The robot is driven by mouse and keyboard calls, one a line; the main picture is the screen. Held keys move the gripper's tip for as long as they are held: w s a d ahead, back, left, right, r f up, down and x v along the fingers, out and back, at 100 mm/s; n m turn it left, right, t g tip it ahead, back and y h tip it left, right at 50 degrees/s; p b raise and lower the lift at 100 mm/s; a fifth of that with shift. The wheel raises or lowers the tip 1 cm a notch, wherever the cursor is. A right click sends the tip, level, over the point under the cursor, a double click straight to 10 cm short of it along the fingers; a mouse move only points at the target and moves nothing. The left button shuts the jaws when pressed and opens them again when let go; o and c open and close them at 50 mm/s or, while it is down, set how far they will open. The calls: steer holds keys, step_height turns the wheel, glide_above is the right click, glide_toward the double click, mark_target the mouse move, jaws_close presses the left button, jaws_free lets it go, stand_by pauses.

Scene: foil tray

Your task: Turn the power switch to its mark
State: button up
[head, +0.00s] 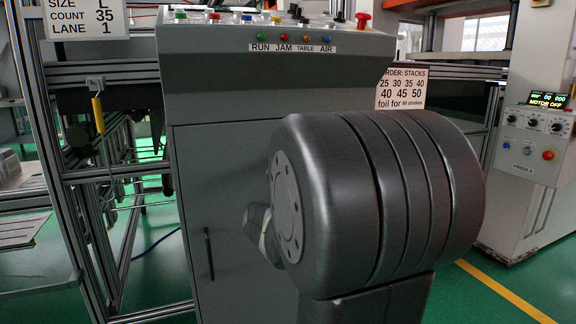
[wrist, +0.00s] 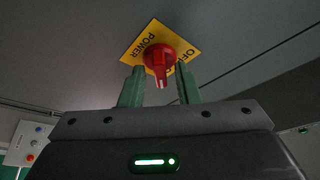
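The power switch (wrist: 159,60) is a red rotary knob on a yellow plate (wrist: 188,48) in the wrist view. The plate reads POWER and OFF, upside down from here; OFF is partly covered. The knob's handle points down in the picture, towards my gripper. My gripper (wrist: 160,73) is open, with one green finger on each side of the handle and a visible gap to it. I cannot tell how far the fingertips are from the plate. In the head view the switch and my gripper are hidden.
A grey cabinet (head: 225,220) with a button panel on top stands in front of me. Signs hang left (head: 84,17) and right (head: 402,89). A white control box (head: 536,140) reads MOTOR OFF at right. My arm covers much of the middle.

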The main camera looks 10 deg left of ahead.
steer(key=shift+s, duration=0.1)
steer(key=p+v, duration=0.1)
steer(key=v, duration=1.2)
steer(key=shift+s+d+f, duration=0.1)
steer(key=shift+s+f, duration=0.05)
steer(key=shift+s, duration=0.1)
steer(key=shift+w, duration=0.1)
steer(key=b+x, duration=0.1)
steer(key=x, duration=1.2)
steer(key=shift+w+r, duration=0.2)
steer(key=shift+w, duration=0.1)
steer(key=shift+s, duration=0.1)
